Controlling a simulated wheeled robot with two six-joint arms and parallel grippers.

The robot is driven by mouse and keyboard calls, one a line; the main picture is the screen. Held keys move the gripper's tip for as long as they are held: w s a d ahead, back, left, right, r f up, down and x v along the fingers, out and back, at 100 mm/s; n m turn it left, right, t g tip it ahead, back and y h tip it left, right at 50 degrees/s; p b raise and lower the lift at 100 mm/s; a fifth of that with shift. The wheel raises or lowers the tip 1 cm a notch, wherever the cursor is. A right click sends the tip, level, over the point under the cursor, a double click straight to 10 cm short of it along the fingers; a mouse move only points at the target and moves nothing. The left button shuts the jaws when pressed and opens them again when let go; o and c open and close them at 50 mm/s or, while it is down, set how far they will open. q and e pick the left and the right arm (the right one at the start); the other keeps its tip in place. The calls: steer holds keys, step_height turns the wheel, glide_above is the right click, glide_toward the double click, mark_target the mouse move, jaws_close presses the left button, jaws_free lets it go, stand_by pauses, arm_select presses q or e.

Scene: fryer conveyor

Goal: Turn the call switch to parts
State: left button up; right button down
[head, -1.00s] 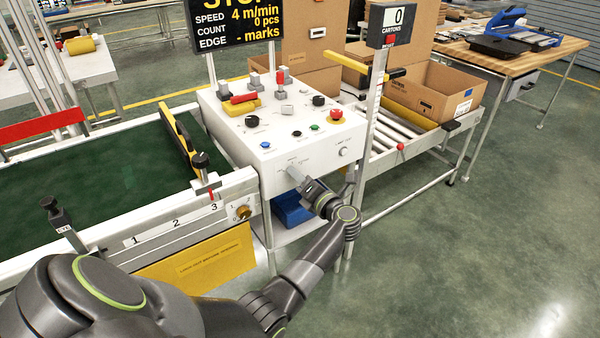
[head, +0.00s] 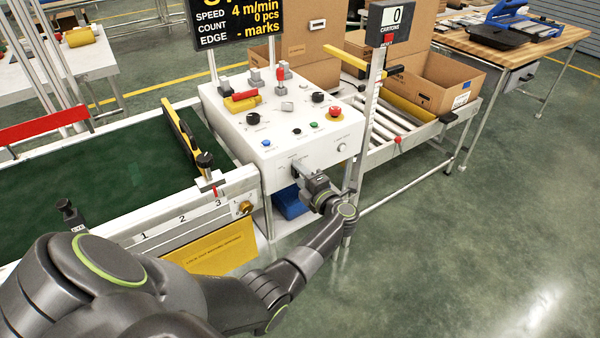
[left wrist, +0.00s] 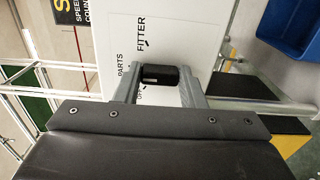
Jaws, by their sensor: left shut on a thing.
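The call switch (left wrist: 160,75) is a dark knob on the white front panel, with printed labels PARTS and FITTER beside it in the left wrist view. A third label by the knob is partly hidden. My left gripper (left wrist: 158,88) has one finger on each side of the knob and is shut on it. In the head view my left gripper (head: 300,170) reaches the front of the white control box (head: 320,152) and covers the switch. Which label the knob points to cannot be told. My right gripper is not in view.
Buttons and knobs, including a red mushroom button (head: 334,112), sit on the box top. A post with a carton counter (head: 390,20) stands just right of my gripper. A blue bin (head: 290,203) is below. The green conveyor (head: 90,180) lies left. Open floor is at right.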

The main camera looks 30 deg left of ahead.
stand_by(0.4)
arm_select(q)
steer(key=o, duration=1)
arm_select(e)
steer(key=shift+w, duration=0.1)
arm_select(q)
steer(key=shift+d, duration=0.15)
